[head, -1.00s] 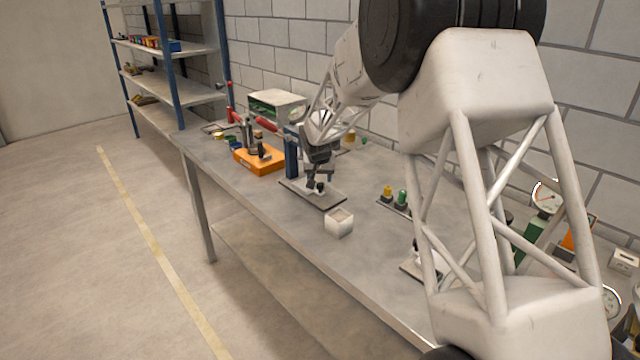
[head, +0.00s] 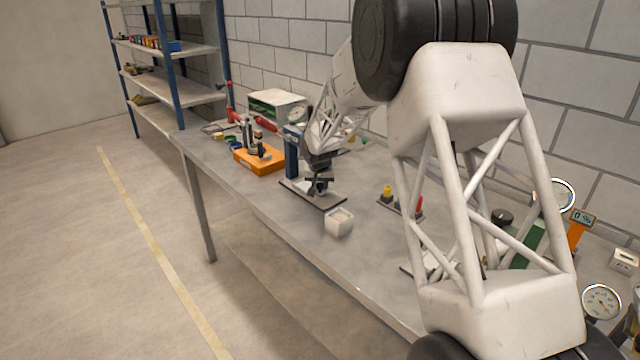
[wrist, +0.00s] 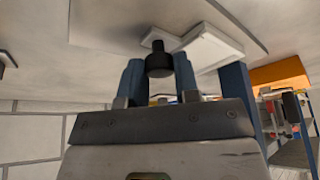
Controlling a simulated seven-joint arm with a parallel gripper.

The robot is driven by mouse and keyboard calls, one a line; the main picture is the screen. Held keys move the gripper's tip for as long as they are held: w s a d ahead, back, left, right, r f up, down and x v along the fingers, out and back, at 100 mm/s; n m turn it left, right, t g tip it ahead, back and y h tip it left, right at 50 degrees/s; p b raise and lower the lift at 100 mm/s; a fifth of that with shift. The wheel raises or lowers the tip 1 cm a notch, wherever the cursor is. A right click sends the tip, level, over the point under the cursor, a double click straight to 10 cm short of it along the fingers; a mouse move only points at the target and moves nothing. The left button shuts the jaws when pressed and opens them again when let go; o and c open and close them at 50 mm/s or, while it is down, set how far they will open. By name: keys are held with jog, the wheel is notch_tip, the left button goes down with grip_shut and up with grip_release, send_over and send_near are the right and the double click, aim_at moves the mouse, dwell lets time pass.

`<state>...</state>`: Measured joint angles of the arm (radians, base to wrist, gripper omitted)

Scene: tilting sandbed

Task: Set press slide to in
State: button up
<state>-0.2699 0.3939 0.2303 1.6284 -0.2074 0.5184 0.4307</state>
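The press stands on the bench with a blue column (head: 291,152) and a flat grey base plate (head: 330,204). In the wrist view a black knob (wrist: 159,61) rises from a white slide block (wrist: 208,48) on the pale plate. My gripper (head: 319,187) is low over the front part of the base plate. In the wrist view its two blue fingers (wrist: 159,75) stand on either side of the knob, with no clear gap between them and it. The gripper looks shut on the knob. The fingertips' contact is partly hidden by the knob.
An orange block with a clamp (head: 259,161) lies to the left. Yellow (head: 387,191) and red (head: 419,205) buttons stand to the right, partly behind my arm.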

grip_shut()
jog(key=shift+w+a, duration=1.35)
jog(key=o, duration=0.6)
grip_release()
jog(key=shift+r, duration=0.1)
jog(key=shift+v, duration=3.85)
jog(key=shift+s, duration=0.1)
